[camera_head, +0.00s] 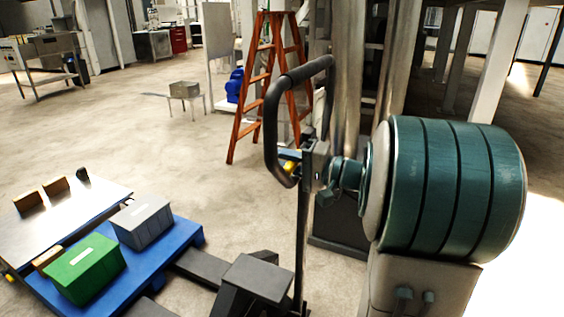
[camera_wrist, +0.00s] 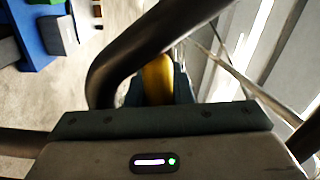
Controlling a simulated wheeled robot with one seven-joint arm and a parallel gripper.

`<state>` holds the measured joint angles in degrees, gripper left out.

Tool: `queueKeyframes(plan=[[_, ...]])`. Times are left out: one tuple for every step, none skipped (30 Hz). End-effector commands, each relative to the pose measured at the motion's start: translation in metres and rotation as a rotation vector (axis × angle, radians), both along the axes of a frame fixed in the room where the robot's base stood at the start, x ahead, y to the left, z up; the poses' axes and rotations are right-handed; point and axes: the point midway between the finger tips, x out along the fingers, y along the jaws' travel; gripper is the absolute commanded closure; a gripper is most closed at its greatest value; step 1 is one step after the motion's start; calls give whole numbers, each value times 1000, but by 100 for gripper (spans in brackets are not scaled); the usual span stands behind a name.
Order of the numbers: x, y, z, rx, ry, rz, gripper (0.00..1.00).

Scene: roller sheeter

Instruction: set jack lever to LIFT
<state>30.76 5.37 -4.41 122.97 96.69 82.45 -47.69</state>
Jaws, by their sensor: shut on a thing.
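The pallet jack's dark loop handle (camera_head: 272,120) stands upright in the middle of the head view. It also crosses the wrist view (camera_wrist: 130,60) close in front of the camera. The yellow jack lever (camera_head: 289,166) sits inside the loop, low down. In the wrist view the lever (camera_wrist: 158,78) shows between the dark fingers. My gripper (camera_head: 298,158) reaches in from the right and is shut on the lever. The handle and the gripper hide part of the lever, and no LIFT marking can be read.
A blue pallet (camera_head: 185,245) with a green box (camera_head: 85,268) and a grey box (camera_head: 142,222) is at lower left. A metal-topped surface (camera_head: 65,228) with small blocks lies beside it. An orange stepladder (camera_head: 255,90) stands behind the handle. Open floor lies left of the ladder.

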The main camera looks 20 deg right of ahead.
Motion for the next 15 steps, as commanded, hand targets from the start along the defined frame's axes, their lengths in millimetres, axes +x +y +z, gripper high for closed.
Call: queueKeyframes(plan=[[0, 0, -3, -3, 4, 0, 100], [0, 0, -3, -2, 5, 0, 74], [0, 0, -3, -2, 5, 0, 63], [0, 0, -3, -2, 5, 0, 58], [0, 0, -3, -2, 5, 0, 58], [0, 0, -3, -1, 6, 0, 58], [0, 0, -3, -2, 6, 0, 58], [0, 0, -3, -2, 6, 0, 58], [0, 0, -4, -1, 7, 0, 58], [0, 0, -4, -1, 7, 0, 58], [0, 0, -4, -1, 7, 0, 58], [0, 0, -4, -1, 8, 0, 58], [0, 0, -4, -1, 9, 0, 58], [0, 0, -4, -1, 9, 0, 58], [0, 0, -4, -1, 9, 0, 58]])
